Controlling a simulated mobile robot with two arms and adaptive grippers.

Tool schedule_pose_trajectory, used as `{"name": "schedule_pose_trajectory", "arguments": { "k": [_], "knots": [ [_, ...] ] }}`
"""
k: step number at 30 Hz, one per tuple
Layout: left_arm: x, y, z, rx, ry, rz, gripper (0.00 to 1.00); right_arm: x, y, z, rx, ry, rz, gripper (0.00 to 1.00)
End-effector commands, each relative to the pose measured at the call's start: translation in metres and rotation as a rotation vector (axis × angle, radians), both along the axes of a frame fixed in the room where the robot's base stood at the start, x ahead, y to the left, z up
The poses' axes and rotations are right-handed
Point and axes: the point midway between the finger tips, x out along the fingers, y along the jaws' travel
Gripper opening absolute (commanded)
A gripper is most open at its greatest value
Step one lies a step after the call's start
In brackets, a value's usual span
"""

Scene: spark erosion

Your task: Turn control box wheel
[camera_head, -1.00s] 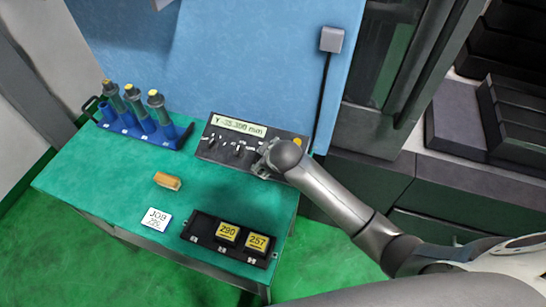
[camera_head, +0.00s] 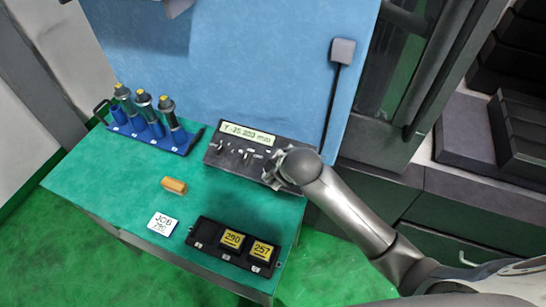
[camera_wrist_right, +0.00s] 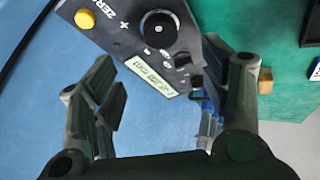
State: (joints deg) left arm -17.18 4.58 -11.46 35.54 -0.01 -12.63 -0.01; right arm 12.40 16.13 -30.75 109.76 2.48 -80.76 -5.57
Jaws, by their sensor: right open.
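The control box (camera_head: 226,150) is a dark box with a lit display (camera_head: 248,134) at the back of the green table. The display reads "Y" and a value in mm, seemingly -35.2 or so. In the right wrist view the box shows a round black wheel (camera_wrist_right: 159,28), a yellow button (camera_wrist_right: 85,19) and the display (camera_wrist_right: 150,76). My right gripper (camera_head: 276,168) is over the right end of the box and hides the wheel in the head view. In the wrist view its fingers (camera_wrist_right: 165,85) are apart with nothing between them; the wheel lies beyond the fingertips. My left gripper is not in view.
A blue rack (camera_head: 150,138) with several cylindrical tools stands at the back left. A tan block (camera_head: 174,185), a JOB card (camera_head: 162,223) and a black tray (camera_head: 206,236) with yellow-labelled blocks lie on the table (camera_head: 90,190). A blue panel (camera_head: 230,60) rises behind.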

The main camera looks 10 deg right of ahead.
Motion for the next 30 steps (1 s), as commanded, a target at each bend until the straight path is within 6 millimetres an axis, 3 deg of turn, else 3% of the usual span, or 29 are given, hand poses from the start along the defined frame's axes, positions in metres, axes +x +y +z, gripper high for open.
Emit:
{"name": "schedule_pose_trajectory", "arguments": {
  "k": [5,10,19,24,30],
  "knots": [
    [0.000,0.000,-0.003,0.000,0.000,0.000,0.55,0.002,0.002,-0.002,-0.008,0.003,0.018,0.70],
    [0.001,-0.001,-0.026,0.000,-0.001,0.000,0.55,0.015,0.023,-0.018,-0.103,0.039,0.221,0.70],
    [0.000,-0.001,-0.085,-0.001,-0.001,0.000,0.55,0.043,0.067,-0.046,-0.448,0.155,0.938,0.70],
    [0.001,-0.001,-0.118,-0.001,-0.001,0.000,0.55,0.056,0.071,-0.050,-0.637,0.224,1.348,0.70],
    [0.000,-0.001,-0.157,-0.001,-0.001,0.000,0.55,0.070,0.059,-0.041,-0.814,0.314,1.814,0.70]
  ]
}}
